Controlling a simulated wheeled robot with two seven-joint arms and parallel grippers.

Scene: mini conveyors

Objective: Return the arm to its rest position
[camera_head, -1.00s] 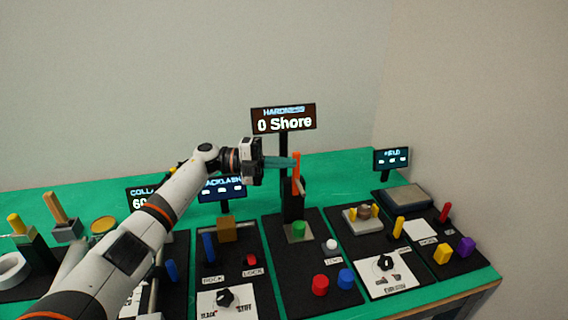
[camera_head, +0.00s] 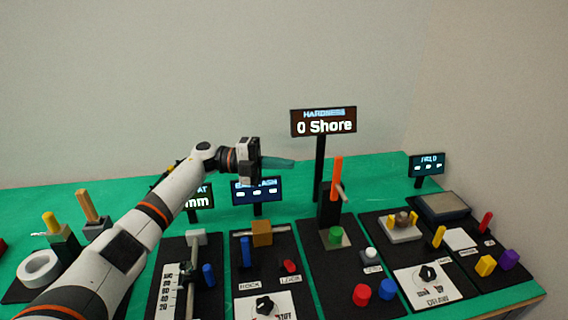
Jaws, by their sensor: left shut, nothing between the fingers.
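My left arm reaches in from the lower left over the green table. My left gripper (camera_head: 278,163) is shut and empty, its teal fingers pointing right. It hovers above the back of the table, below and left of the hardness display (camera_head: 323,122), which reads 0 Shore. The orange lever (camera_head: 336,176) of the hardness station stands to the right of the fingertips, apart from them. My right gripper is not in view.
Black station boards line the green table (camera_head: 344,161). A backlash display (camera_head: 257,190) stands just below the gripper. A green cylinder (camera_head: 335,237), red cylinder (camera_head: 361,294) and blue cylinder (camera_head: 387,289) are on the hardness board. A white ring (camera_head: 24,279) lies at left.

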